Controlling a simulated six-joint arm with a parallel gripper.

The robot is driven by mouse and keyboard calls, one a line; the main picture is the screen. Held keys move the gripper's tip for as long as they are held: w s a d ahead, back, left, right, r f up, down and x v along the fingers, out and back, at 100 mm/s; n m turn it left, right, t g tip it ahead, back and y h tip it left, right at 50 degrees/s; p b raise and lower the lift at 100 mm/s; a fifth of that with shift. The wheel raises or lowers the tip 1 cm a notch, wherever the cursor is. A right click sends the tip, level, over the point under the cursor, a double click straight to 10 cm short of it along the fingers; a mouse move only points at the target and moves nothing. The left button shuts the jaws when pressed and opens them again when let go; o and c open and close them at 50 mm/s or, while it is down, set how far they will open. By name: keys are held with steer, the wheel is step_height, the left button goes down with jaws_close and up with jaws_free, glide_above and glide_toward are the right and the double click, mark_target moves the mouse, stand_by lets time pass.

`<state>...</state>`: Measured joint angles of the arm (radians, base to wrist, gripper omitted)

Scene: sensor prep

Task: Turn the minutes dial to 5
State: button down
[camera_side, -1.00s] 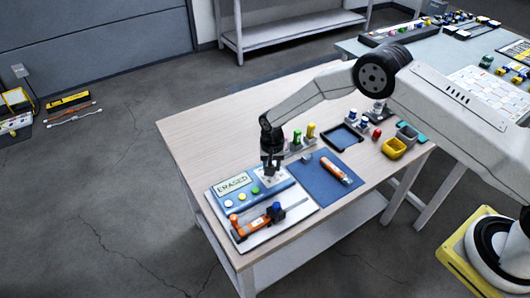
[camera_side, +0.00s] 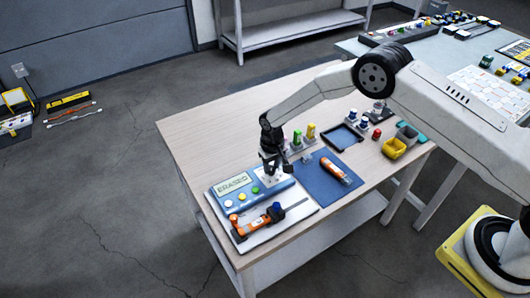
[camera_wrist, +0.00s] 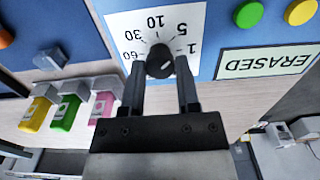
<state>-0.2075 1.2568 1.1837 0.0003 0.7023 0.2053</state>
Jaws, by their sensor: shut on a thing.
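The minutes dial (camera_wrist: 159,62) is a dark round knob on a white scale plate (camera_wrist: 118,24) printed 1, 5, 10, 30 and 60. It belongs to the blue device (camera_side: 228,200), whose screen (camera_wrist: 268,62) reads ERASED. My gripper (camera_wrist: 160,70) is shut on the dial, one finger on each side of it in the wrist view. I cannot tell for sure which number the dial points at. In the side view my gripper (camera_side: 274,166) is over the device's right part and hides the dial.
Green and yellow buttons (camera_wrist: 250,14) sit beside the screen. Pink, green and yellow bottles (camera_wrist: 66,112) stand in holders near the dial. An orange tool (camera_side: 335,171) lies on a blue mat (camera_side: 318,187).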

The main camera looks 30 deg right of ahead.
mark_target(271, 168)
steer(key=shift+w, duration=0.1)
steer(key=shift+c, duration=1.6)
jaws_free()
steer(key=shift+r, duration=0.1)
steer(key=shift+r, duration=3.85)
steer(key=shift+r, duration=0.1)
